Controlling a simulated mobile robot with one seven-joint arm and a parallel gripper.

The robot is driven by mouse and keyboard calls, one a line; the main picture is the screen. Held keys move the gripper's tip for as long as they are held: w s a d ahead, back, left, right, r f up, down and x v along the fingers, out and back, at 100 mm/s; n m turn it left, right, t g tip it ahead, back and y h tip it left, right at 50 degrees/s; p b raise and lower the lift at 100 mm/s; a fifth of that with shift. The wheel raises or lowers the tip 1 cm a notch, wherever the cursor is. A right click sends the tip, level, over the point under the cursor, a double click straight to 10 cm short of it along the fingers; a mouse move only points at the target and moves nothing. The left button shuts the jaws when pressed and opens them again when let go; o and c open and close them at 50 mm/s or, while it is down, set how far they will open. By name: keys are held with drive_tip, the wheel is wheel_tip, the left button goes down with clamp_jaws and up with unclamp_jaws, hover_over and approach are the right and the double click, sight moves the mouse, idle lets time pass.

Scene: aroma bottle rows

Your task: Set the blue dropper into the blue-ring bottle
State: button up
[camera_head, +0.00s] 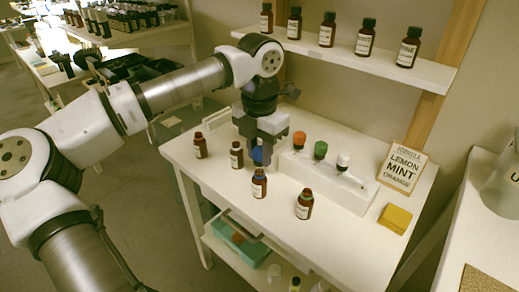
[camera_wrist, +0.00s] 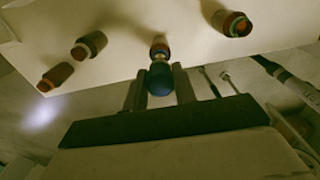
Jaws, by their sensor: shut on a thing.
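My gripper (camera_head: 260,146) is shut on the blue dropper (camera_head: 257,155), whose blue bulb (camera_wrist: 160,80) sits between the two fingers in the wrist view. The blue-ring bottle (camera_head: 259,186) is a small brown bottle with a pale label, upright on the white table. The dropper is above this bottle, with a small gap between bulb and bottle top in the head view. In the wrist view the bulb lines up with a bottle neck (camera_wrist: 160,49) beyond it. The dropper's lower end is hidden, so I cannot tell whether it enters the neck.
Other brown bottles stand at the left (camera_head: 200,147), beside the gripper (camera_head: 236,156) and at front right (camera_head: 304,205). A white rack (camera_head: 325,183) holds orange, green and white droppers. A sign (camera_head: 402,168) and yellow sponge (camera_head: 395,219) are at right. A bottle shelf (camera_head: 400,67) is behind.

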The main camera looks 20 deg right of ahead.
drive_tip(key=shift+f+b, duration=0.75)
drive_tip(key=shift+f, duration=0.4)
drive_tip(key=o, duration=0.7)
drive_tip(key=shift+r+p, duration=2.45)
drive_tip(key=shift+r, duration=1.15)
